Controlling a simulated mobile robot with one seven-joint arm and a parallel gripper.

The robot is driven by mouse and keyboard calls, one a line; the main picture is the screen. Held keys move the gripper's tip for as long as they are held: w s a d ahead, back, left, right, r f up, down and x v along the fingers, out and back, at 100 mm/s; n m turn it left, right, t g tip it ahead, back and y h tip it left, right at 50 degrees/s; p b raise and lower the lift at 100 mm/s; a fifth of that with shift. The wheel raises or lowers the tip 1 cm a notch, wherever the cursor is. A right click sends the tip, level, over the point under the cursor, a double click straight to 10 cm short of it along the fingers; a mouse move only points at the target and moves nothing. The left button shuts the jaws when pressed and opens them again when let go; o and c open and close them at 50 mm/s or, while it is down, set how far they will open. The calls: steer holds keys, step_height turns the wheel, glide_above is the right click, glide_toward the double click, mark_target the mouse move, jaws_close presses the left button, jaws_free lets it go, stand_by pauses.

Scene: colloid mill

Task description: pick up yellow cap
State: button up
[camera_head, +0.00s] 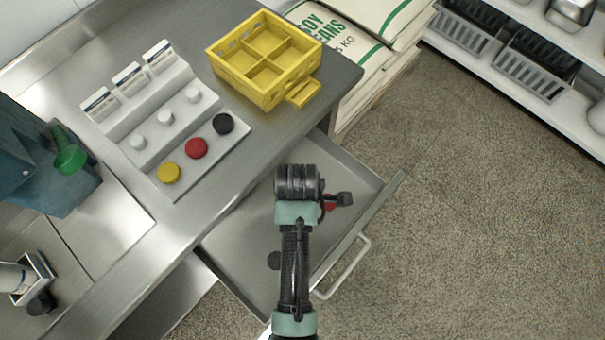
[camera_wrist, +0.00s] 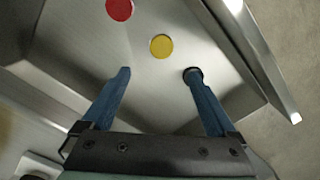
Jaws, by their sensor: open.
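A round yellow cap (camera_wrist: 161,46) lies on the drawer floor in the wrist view, just beyond my fingertips and roughly centred between them. My arm hides it in the head view. My gripper (camera_wrist: 157,73) is open and empty, with two blue fingers apart. A second yellow cap (camera_head: 168,173) sits on the front of the grey stepped rack on the counter, far from my gripper.
The open drawer (camera_head: 240,240) also holds a red cap (camera_wrist: 120,9) and a black cap (camera_head: 274,260), which my right finger partly covers in the wrist view. The rack (camera_head: 150,165) holds red and black caps and white pegs. A yellow divided box (camera_head: 232,84) stands behind.

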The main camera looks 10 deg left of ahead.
step_height(320, 180, down, 6)
steer(key=shift+f, duration=0.1)
steer(key=shift+s+d+f+b, duration=0.1)
steer(key=shift+d+f+b, duration=0.15)
steer(key=shift+f, duration=1)
steer(key=shift+s+d+f+b, duration=0.1)
steer(key=shift+f+b, duration=0.1)
steer(key=shift+f, duration=1.05)
steer(key=c, duration=1.4)
